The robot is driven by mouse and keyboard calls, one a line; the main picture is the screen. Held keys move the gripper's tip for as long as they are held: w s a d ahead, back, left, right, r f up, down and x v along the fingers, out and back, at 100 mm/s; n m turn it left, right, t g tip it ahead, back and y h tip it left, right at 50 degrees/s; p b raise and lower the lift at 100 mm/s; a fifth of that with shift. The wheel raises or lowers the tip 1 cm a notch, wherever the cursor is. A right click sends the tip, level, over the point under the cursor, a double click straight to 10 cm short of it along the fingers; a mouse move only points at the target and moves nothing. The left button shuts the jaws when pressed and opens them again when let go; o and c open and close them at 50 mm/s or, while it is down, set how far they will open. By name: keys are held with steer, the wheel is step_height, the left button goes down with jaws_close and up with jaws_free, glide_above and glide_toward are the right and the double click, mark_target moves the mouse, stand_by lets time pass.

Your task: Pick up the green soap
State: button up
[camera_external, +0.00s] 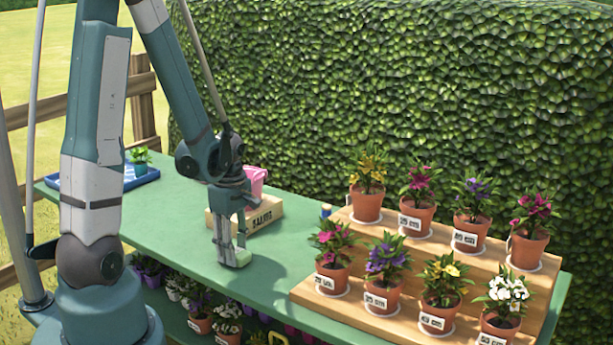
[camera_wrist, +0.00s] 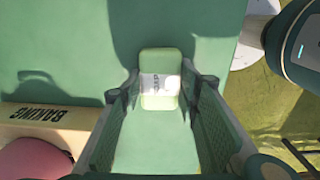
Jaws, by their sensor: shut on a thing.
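The green soap (camera_wrist: 160,102) is a pale green bar with a white paper band around its middle. In the wrist view it lies between the tips of my gripper (camera_wrist: 158,88), with the pads against its sides. In the external view my gripper (camera_external: 236,246) points down at the green table (camera_external: 180,225), and the soap (camera_external: 238,259) shows at the fingertips, close to the table top. I cannot tell whether the soap still touches the table.
A wooden box with lettering (camera_wrist: 50,117) and a pink pot (camera_external: 255,178) are close to my gripper. A blue tray (camera_external: 110,183) with a small plant is at the far left. A stepped wooden stand (camera_external: 400,255) with several potted flowers fills the right.

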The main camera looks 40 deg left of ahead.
step_height(320, 180, up, 10)
steer(key=p, duration=0.3)
steer(key=shift+f, duration=0.15)
stand_by(0.3)
